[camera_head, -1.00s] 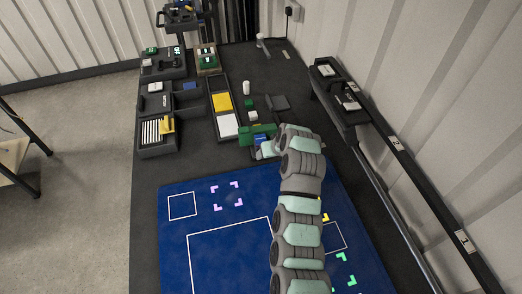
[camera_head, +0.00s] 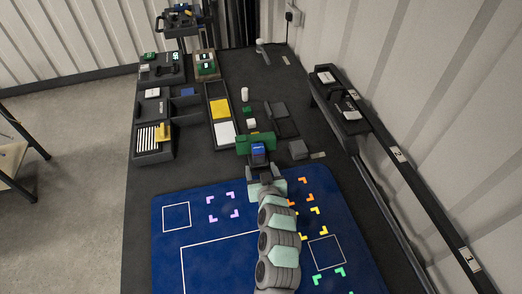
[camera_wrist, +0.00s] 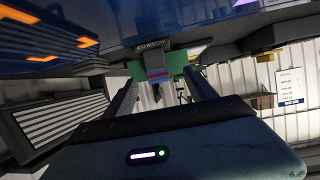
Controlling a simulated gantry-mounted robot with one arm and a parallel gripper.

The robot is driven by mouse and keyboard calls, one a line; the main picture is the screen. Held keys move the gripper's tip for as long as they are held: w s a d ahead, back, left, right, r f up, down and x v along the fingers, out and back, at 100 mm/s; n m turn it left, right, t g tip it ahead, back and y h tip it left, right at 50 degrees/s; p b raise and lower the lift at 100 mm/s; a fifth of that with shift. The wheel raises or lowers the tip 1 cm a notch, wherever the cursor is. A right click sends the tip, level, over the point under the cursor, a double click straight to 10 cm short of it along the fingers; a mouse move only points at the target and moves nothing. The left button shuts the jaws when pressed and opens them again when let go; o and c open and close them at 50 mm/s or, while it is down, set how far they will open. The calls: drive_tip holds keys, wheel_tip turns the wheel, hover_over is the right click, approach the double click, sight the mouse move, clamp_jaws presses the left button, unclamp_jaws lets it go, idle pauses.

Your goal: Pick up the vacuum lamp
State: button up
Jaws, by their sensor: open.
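In the wrist view, the green block (camera_wrist: 177,66) and a blue-and-red piece (camera_wrist: 158,77) show beyond and between my spread fingers (camera_wrist: 162,88).
The blue mat (camera_head: 210,245) carries coloured corner marks. Black trays (camera_head: 212,98) and bins stand at the left. A small grey box (camera_head: 298,150) is right of the green block. A white-topped item (camera_head: 260,43) stands at the back. A rail (camera_head: 395,152) runs along the right wall.

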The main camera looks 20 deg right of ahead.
sight(259, 157)
drive_tip(key=shift+w+d, duration=0.1)
drive_tip(key=shift+w, duration=0.25)
drive_tip(key=x, duration=0.4)
drive_tip(key=shift+w, duration=0.1)
drive_tip(key=shift+w+d+f, duration=0.15)
drive_tip(key=shift+w+f, duration=0.25)
drive_tip(key=shift+w, duration=0.05)
drive_tip(key=shift+d+x, duration=0.2)
drive_tip(key=shift+x, duration=0.95)
drive_tip(key=shift+d+x, duration=0.15)
drive_tip(key=shift+x, duration=1.05)
drive_tip(key=shift+r, duration=0.1)
drive_tip(key=shift+s, duration=0.1)
clamp_jaws()
